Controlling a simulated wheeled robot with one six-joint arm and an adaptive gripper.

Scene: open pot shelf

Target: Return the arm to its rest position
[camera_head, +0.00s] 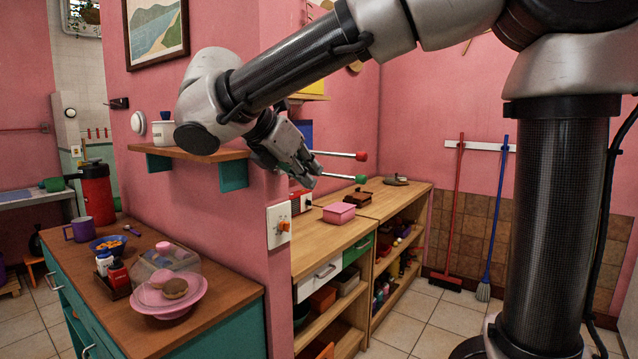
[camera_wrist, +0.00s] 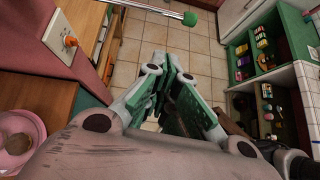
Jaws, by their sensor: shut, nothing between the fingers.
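My gripper (camera_head: 300,167) is at the end of my arm, in the air in front of the pink wall corner. It is shut with nothing between its fingers. In the head view it is beside the small wall shelf and above the wooden counter. In the wrist view my gripper (camera_wrist: 167,95) points down over the tiled floor, its fingers together. My arm stretches from the upper right of the head view across to the left, still extended away from my column.
A wall shelf (camera_head: 190,153) with a white pot (camera_head: 163,133) is close to my wrist. Rods with red and green tips (camera_head: 359,156) stick out just beyond the gripper. A wooden counter (camera_head: 345,233) bears a pink box (camera_head: 339,213). A teal cabinet (camera_head: 230,310) stands at left.

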